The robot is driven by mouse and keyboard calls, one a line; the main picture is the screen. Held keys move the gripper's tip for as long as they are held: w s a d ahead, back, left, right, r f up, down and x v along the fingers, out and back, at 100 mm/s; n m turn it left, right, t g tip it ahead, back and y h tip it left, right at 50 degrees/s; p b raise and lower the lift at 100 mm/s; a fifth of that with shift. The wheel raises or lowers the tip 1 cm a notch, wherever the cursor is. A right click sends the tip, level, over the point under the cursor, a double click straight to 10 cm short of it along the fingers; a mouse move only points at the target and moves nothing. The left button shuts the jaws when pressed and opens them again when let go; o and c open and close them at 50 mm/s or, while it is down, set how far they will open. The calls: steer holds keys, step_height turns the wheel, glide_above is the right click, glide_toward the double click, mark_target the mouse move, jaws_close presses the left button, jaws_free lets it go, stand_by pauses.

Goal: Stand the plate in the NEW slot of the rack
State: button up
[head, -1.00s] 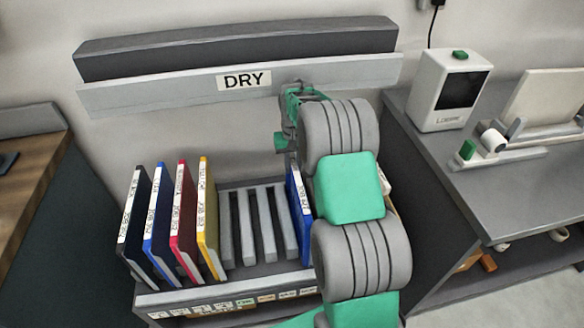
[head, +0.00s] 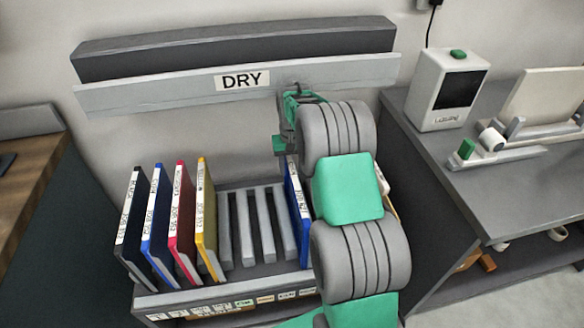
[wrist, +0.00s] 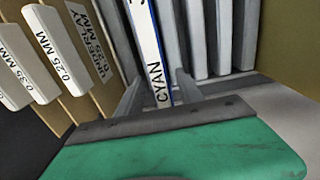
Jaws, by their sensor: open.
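A blue plate with a white spine label stands upright in the rack (head: 228,230), right of the empty slots in the head view (head: 296,195). In the wrist view its spine reads CYAN (wrist: 150,50). My gripper (wrist: 159,90) is open, with one finger on each side of the spine's near end. I cannot tell whether the fingers touch it. In the head view my gripper (head: 284,140) is at the upper end of the plate, partly hidden by my arm. The NEW label cannot be read on the small front labels (head: 244,303).
Black (head: 133,225), blue (head: 158,225), red (head: 184,215) and yellow (head: 208,215) plates stand at the rack's left. Grey dividers (head: 264,225) frame empty slots. White labelled pieces (wrist: 73,40) stand beside the plate. A DRY shelf (head: 160,97) is above; a counter (head: 480,190) is right.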

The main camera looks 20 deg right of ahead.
step_height(320, 180, up, 13)
steer(key=s+a+r+n+t, duration=0.1)
steer(key=s+a+r, duration=0.3)
steer(key=s+a, duration=0.5)
steer(key=s+a+f, duration=0.1)
steer(key=s+f, duration=0.1)
steer(key=s, duration=0.7)
steer(key=s+a+f+n+t, duration=0.1)
steer(key=s+a+f, duration=0.1)
steer(key=s, duration=0.7)
steer(key=shift+s+a+f+n+t, duration=0.15)
steer(key=shift+a+f+n+t, duration=0.15)
steer(key=shift+f, duration=0.2)
steer(key=shift+r, duration=0.1)
